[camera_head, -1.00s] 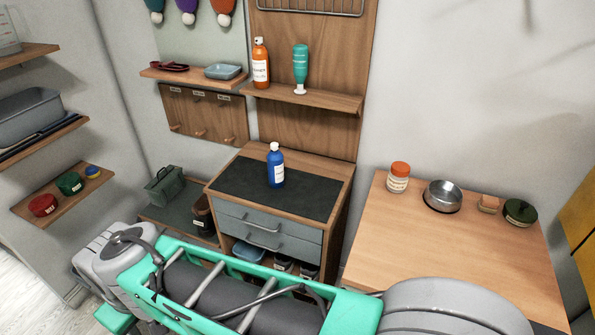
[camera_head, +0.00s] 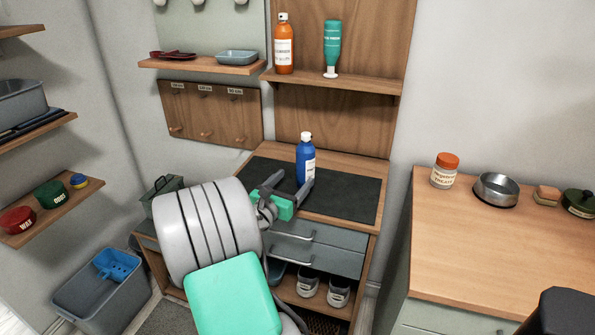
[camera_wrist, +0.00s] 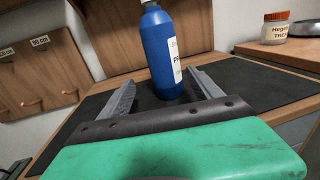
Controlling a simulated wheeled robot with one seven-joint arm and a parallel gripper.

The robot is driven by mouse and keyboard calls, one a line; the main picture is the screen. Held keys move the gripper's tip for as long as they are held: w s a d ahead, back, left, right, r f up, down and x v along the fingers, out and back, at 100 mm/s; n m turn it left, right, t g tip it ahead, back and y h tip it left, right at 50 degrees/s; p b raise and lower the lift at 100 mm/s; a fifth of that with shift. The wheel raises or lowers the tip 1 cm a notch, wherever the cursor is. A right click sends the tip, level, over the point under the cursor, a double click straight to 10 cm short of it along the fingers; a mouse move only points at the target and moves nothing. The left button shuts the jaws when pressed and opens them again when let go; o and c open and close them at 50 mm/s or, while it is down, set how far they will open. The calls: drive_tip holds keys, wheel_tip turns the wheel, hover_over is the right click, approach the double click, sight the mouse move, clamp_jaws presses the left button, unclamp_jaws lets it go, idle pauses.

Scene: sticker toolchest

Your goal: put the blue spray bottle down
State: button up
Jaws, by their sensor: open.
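The blue spray bottle (camera_head: 305,160), with a white cap and white label, stands upright on the dark mat (camera_head: 350,193) on top of the wooden chest. My gripper (camera_head: 291,190) is at the front edge of the chest top, pointing at the bottle. In the wrist view the bottle (camera_wrist: 162,50) stands just beyond the two fingers, and its top is cut off by the frame. My gripper (camera_wrist: 160,92) is open, with one finger to each side in front of the bottle. Whether a finger touches the bottle cannot be told.
A shelf (camera_head: 335,82) above the chest holds an orange bottle (camera_head: 284,45) and a green bottle (camera_head: 331,47). To the right, a wooden counter (camera_head: 500,250) holds a jar (camera_head: 445,171) and a metal bowl (camera_head: 496,189). The mat is clear right of the bottle.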

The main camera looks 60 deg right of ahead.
sight(301, 175)
drive_tip(key=d, duration=0.3)
drive_tip(key=s+d, duration=0.1)
drive_tip(key=d, duration=0.1)
drive_tip(key=shift+s+d+r+b, duration=0.1)
drive_tip(key=shift+d+b, duration=0.25)
drive_tip(key=shift+d, duration=0.2)
clamp_jaws()
